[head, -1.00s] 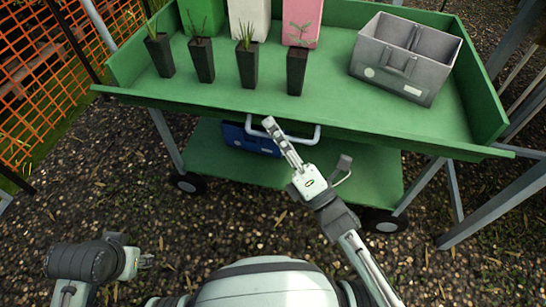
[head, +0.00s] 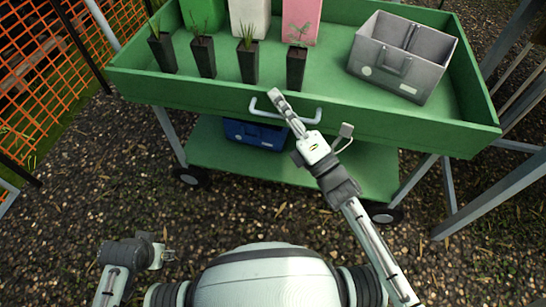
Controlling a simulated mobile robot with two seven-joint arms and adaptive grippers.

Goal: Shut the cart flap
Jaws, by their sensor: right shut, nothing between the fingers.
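The green cart flap (head: 390,125) stands up along the front of the cart's top tray, looking level with the side walls. A pale, U-shaped handle (head: 317,113) is on its outer face. My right gripper (head: 277,97) is shut and empty, with its fingertips in front of the flap by the handle's left part. Whether the fingers touch the flap or handle is hard to tell. My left gripper (head: 166,252) is low at the left, away from the cart. Its jaws are too small to read.
Several dark plant pots (head: 248,63) and a grey divided caddy (head: 403,57) stand on the top tray. A blue box (head: 255,134) is on the lower shelf (head: 210,150). Orange netting (head: 35,90) is at the left. Metal legs (head: 490,190) stand at the right.

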